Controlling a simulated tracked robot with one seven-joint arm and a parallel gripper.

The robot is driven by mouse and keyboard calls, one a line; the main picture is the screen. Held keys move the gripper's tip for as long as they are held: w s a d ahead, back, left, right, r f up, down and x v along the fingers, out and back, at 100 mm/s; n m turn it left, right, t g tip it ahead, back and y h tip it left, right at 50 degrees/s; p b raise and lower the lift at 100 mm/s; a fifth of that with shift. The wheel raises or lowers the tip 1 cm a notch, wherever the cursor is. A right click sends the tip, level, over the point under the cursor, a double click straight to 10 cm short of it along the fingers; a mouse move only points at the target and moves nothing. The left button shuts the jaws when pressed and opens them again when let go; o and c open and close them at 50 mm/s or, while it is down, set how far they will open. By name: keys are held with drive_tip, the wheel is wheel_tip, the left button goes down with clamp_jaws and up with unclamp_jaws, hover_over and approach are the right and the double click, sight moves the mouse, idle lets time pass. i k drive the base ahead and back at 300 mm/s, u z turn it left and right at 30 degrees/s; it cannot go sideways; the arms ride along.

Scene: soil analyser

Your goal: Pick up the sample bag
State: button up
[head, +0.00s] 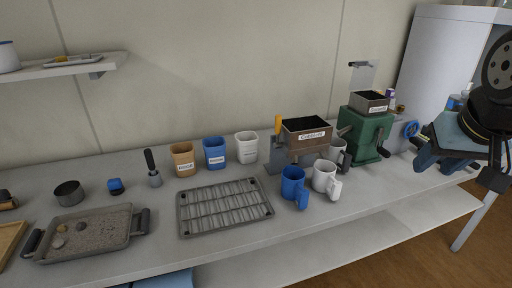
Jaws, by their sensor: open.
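I cannot make out a sample bag for certain in the head view. A blue item (165,280) shows partly at the bottom edge, below the bench top, too cut off to identify. My gripper (460,164) is at the right edge, open, with nothing visible between its fingers. It is in front of the bench's right end, near the green machine and apart from the labelled containers.
The bench (150,220) holds a pan of soil (95,237), a wire rack (224,206), brown (183,160), blue (214,153) and white (246,148) bins, blue (293,184) and white (325,177) mugs, and a green machine (368,135). A wall shelf (75,68) is upper left.

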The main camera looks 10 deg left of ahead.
sight(247, 142)
drive_tip(key=z, duration=0.05)
drive_tip(key=i, duration=1)
drive_tip(key=u, duration=0.05)
